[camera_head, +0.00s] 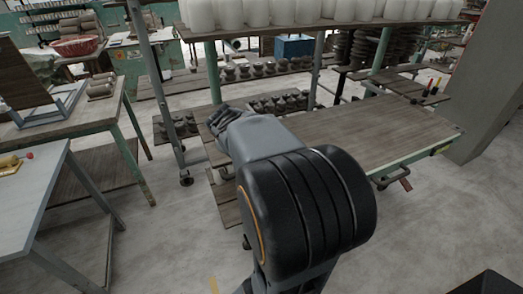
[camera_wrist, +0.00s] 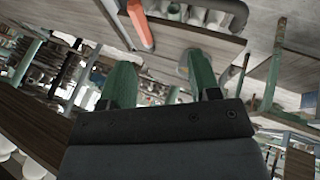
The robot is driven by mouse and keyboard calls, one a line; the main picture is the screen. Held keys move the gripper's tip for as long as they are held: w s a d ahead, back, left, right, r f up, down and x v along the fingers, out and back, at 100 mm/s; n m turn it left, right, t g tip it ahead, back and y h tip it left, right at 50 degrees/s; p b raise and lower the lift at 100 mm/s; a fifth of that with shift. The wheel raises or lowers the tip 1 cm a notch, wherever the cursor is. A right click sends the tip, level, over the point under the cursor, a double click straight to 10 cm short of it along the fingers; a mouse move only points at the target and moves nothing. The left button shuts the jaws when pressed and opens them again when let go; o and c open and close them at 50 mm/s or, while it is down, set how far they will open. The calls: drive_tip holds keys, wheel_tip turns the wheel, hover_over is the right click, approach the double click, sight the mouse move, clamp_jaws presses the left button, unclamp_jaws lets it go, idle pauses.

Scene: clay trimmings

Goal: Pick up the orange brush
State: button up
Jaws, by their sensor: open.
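In the wrist view an orange elongated thing (camera_wrist: 140,24) with a pale end shows at the top, left of centre. It looks like the orange brush, but its bristles cannot be made out. My gripper (camera_wrist: 162,76) is open, with its two fingers apart and nothing seen between them. The orange thing lies beyond the fingertips, apart from them. In the head view my gripper (camera_head: 217,116) is at the far end of my arm, above the left end of a wooden-topped table (camera_head: 370,135). I cannot pick out the orange brush there; my arm hides part of the table.
A rack (camera_head: 270,72) with rows of dark pots stands behind the table, with white vessels (camera_head: 300,12) on top. Small coloured-handled tools (camera_head: 434,86) are at the right. A grey table (camera_head: 35,200) stands at the left. Bare floor (camera_head: 160,230) lies between.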

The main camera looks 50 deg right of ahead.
drive_tip(key=shift+h, duration=0.5)
drive_tip(key=shift+d+r+x, duration=0.3)
drive_tip(key=shift+d+x, duration=0.15)
drive_tip(key=shift+x, duration=2.25)
drive_tip(key=shift+d+r+x, duration=0.35)
drive_tip(key=shift+d+x, duration=0.1)
drive_tip(key=shift+x, duration=2.3)
drive_tip(key=shift+d+r+x, duration=0.3)
drive_tip(key=shift+d+x, duration=0.15)
drive_tip(key=shift+x, duration=2.25)
drive_tip(key=shift+s, duration=0.1)
drive_tip(key=c, duration=1)
drive_tip(key=shift+r, duration=0.1)
